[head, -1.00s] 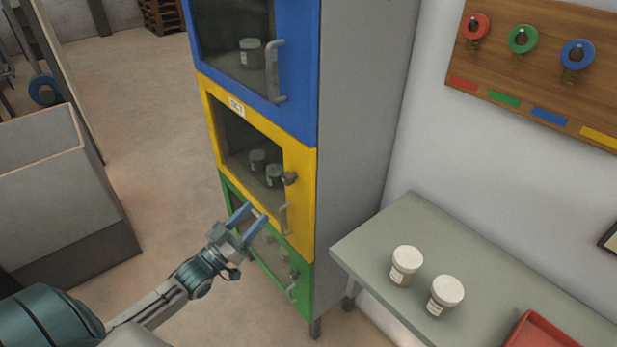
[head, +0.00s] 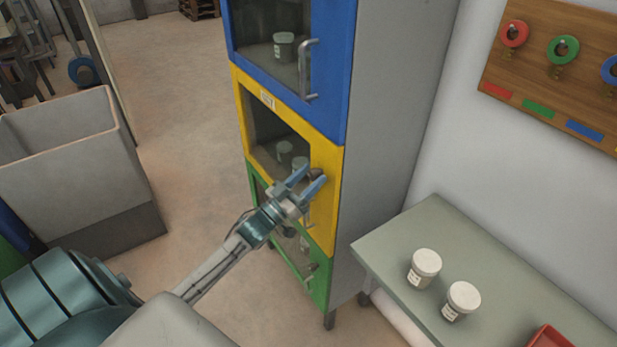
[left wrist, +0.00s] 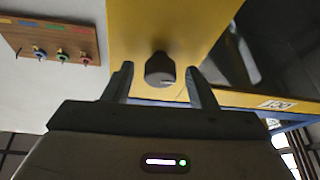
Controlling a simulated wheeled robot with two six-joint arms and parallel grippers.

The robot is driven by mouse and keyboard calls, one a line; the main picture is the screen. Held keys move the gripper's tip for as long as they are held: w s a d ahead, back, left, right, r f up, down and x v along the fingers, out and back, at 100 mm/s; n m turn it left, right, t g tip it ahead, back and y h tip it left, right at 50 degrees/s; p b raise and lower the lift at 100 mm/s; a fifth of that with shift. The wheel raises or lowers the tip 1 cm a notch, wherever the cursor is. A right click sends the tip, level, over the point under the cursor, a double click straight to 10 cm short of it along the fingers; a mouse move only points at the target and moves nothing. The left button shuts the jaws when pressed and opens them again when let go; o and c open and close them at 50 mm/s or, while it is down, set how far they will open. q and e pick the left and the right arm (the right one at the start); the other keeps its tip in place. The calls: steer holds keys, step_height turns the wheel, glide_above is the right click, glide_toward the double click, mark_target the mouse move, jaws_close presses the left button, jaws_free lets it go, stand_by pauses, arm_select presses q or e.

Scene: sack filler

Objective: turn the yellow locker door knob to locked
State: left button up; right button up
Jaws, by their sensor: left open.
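The yellow locker door (head: 322,157) is the middle one of a stack and is shut, with a window. Its dark round knob (left wrist: 160,69) shows in the left wrist view on the yellow panel, between my open fingers. In the head view the knob (head: 317,173) is partly hidden behind my fingertips. My left gripper (head: 309,178) is open in front of the knob; it also shows in the left wrist view (left wrist: 160,78). I cannot tell whether the fingers reach around the knob or touch it. My right gripper is not in view.
A blue door (head: 330,100) is above and a green door (head: 318,285) below. A grey table (head: 385,245) with two white-lidded jars (head: 424,268) stands at the right. A key board (head: 555,70) hangs on the wall. A grey bin (head: 75,170) stands at the left.

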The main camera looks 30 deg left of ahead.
arm_select(q)
steer(key=shift+c, duration=0.4)
